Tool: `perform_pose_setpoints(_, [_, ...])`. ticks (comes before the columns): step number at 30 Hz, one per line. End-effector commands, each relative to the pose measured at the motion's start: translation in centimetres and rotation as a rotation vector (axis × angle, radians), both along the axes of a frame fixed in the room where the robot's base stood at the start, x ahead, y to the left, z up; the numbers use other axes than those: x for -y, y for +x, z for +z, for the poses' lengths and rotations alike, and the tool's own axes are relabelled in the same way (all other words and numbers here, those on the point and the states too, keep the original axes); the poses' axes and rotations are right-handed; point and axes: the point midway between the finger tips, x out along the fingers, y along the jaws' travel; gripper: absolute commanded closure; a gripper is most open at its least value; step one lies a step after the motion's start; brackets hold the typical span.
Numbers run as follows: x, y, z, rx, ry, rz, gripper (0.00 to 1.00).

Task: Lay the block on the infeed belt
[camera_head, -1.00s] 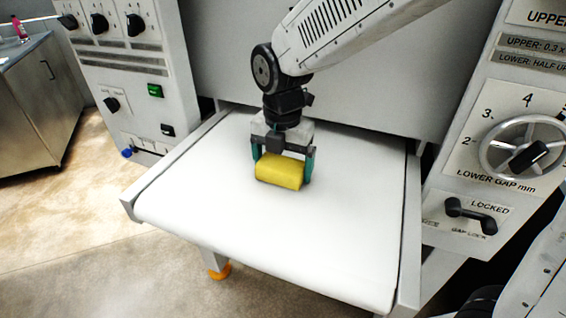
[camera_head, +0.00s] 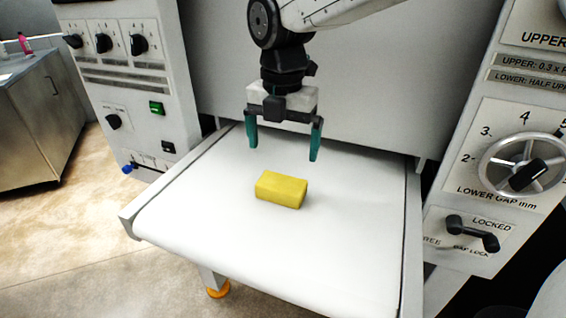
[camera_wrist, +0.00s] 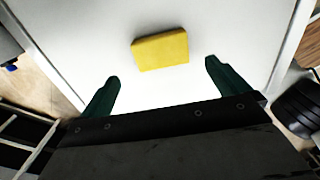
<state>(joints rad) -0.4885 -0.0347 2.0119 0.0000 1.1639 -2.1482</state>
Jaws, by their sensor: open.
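The yellow block (camera_head: 281,189) lies flat on the white infeed belt (camera_head: 225,235), near its middle. My gripper (camera_head: 283,152) is open and empty, above the belt and behind the block, with its green fingers pointing down and apart from it. In the wrist view the block (camera_wrist: 160,50) lies on the belt beyond the fingertips, clear of both. The open gripper (camera_wrist: 162,72) shows at the bottom of that view.
A control panel with knobs and a green switch (camera_head: 157,108) stands left of the belt. On the right are a gap handwheel (camera_head: 524,165) and a lock lever (camera_head: 472,236). A metal cabinet (camera_head: 35,120) stands at far left. The belt around the block is clear.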

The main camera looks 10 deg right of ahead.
Motion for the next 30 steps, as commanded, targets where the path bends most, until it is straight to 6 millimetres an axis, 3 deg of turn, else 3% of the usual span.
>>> perform_pose_setpoints(4, [0.0, 0.0, 1.7, 0.001, 0.0, 0.0, 0.0])
perform_pose_setpoints(12, [0.1, -0.1, 2.2, 0.0, 0.0, -0.008, 0.0])
perform_pose_setpoints(16, [1.9, -0.9, 2.5, 0.007, 0.004, -0.143, 0.0])
perform_pose_setpoints(20, [6.0, -3.2, 3.2, 0.022, 0.015, -0.499, 0.0])
perform_pose_setpoints(24, [11.0, -7.0, 3.2, 0.037, 0.036, -1.008, 0.0])
perform_pose_setpoints(30, [16.5, -13.0, 2.0, 0.049, 0.077, -1.741, 0.0])
